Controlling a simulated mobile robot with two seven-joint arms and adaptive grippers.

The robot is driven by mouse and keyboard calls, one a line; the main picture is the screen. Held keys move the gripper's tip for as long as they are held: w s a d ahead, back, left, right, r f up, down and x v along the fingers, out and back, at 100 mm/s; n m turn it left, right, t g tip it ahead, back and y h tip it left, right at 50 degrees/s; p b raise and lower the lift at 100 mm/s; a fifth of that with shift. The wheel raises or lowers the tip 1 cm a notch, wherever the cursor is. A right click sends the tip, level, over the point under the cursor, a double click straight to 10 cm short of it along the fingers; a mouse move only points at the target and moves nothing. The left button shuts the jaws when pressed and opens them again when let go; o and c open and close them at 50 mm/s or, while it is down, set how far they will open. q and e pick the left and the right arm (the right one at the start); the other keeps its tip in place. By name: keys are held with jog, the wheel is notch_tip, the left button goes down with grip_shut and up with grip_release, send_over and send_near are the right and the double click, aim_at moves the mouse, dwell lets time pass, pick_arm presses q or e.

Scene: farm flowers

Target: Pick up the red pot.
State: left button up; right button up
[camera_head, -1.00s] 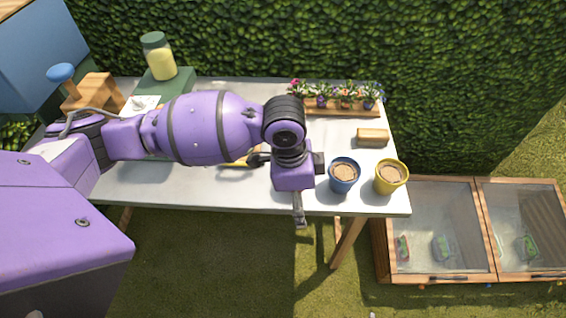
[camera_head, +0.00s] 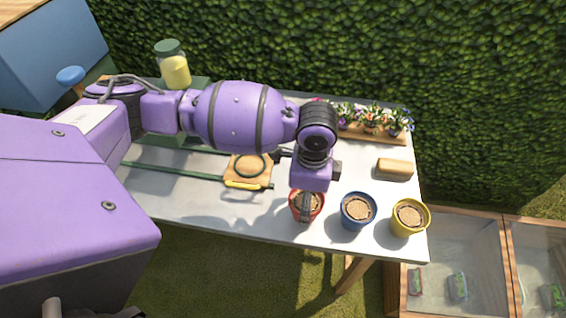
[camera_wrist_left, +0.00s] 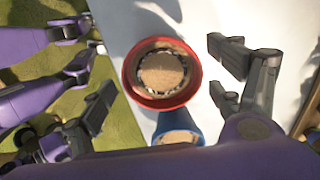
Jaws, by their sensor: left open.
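The red pot (camera_head: 316,207), filled with brown soil, stands upright near the table's front edge, left of the blue pot (camera_head: 358,211). My left gripper (camera_head: 306,206) points down over the red pot and partly hides it. In the left wrist view the red pot (camera_wrist_left: 162,74) shows from above, between the spread fingers of my left gripper (camera_wrist_left: 160,88). The fingers are open, with gaps to the rim on both sides; I cannot tell their height relative to the rim. My right gripper is not identifiable.
The yellow pot (camera_head: 409,217) stands right of the blue pot, at the table's right end. A wooden block (camera_head: 394,169) and a flower planter (camera_head: 372,131) lie behind. A wooden board (camera_head: 247,167) lies left of the red pot. The blue pot's rim shows close below the red one in the wrist view.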

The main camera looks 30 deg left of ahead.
pick_arm(q)
jog(key=shift+f, duration=0.6)
jog(key=shift+c, duration=0.4)
jog(key=shift+w, duration=0.1)
jog(key=c, duration=1.1)
jog(key=shift+c, duration=1.3)
pick_arm(e)
jog(key=shift+w+d+r, duration=0.1)
jog(key=shift+w+r, duration=0.05)
jog(key=shift+w, duration=0.35)
